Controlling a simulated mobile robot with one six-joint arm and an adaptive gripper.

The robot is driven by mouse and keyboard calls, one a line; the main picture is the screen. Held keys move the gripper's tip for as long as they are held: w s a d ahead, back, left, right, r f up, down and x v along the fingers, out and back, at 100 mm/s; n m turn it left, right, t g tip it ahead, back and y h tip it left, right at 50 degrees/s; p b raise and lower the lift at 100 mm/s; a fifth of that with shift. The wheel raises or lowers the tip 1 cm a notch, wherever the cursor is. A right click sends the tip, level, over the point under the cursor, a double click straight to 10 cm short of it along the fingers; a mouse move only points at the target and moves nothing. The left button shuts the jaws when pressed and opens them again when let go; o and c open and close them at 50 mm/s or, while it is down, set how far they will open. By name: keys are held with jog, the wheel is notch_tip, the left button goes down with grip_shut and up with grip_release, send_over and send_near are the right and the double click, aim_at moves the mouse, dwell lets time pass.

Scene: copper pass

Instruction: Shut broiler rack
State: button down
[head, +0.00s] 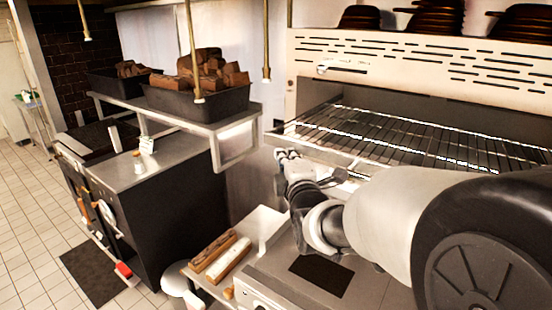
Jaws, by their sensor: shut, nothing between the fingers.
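The broiler rack (400,132) is a wire grid that sticks out from under the cream slotted broiler body (400,65). It is pulled out over the counter. My gripper (284,152) is at the rack's front left corner, just below its front edge. It is shut with nothing visible in it; I cannot tell whether it touches the rack. My arm covers part of the view below and in front of the rack, and the rack's right end runs out of view.
A steel shelf (228,123) with black bins of brown blocks (208,72) stands left of the rack. Below lies a flat-topped counter unit (360,285) beside a tray of long blocks (215,262). Stacked brown pans (437,18) sit on the broiler. Tiled floor (35,215) is free at far left.

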aim_at(324, 130)
jog(key=w+d, duration=0.4)
jog(key=w, duration=0.1)
jog(key=w+d, duration=0.4)
jog(key=w, duration=0.1)
jog(key=w+d+b, duration=0.1)
jog(key=w+d, duration=0.3)
jog(key=w, duration=0.2)
jog(key=shift+w, duration=0.1)
jog(key=shift+r, duration=0.1)
